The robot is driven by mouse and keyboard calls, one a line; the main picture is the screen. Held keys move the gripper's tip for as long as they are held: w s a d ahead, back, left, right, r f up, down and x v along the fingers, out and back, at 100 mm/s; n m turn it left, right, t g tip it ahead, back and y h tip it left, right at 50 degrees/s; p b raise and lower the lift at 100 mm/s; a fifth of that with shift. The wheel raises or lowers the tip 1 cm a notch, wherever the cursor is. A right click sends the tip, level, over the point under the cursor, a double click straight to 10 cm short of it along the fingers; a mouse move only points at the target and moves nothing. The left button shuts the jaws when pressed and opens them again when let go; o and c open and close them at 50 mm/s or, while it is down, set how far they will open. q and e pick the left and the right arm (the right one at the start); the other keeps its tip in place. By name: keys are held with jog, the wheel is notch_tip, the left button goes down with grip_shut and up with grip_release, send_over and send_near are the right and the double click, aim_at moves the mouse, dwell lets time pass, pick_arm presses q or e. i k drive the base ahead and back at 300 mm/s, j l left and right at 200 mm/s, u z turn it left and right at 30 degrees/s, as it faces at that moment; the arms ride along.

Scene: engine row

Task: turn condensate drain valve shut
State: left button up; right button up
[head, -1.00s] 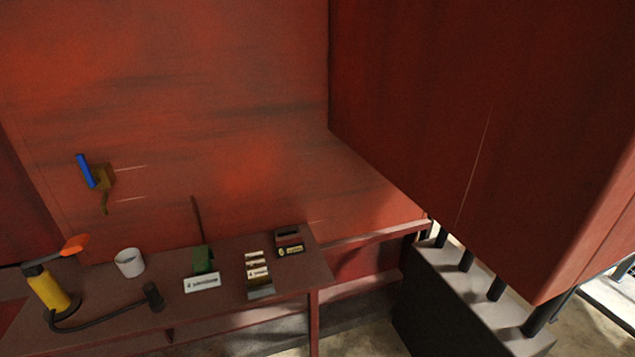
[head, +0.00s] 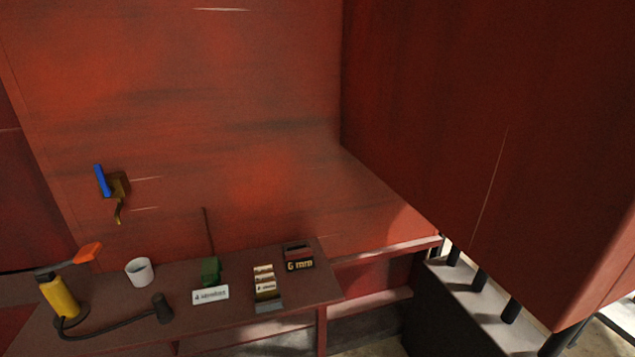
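The drain valve (head: 119,187) is a small brass body on the red wall at the left of the head view, with a spout pointing down. Its blue lever handle (head: 100,180) stands nearly upright, tilted slightly, at the left side of the brass body. Neither of my grippers shows in the head view, and nothing touches the valve.
Below the valve is a dark red bench (head: 224,319). A big red housing (head: 480,130) juts out at right.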

aim_at(108, 192)
jog(key=u, duration=1.35)
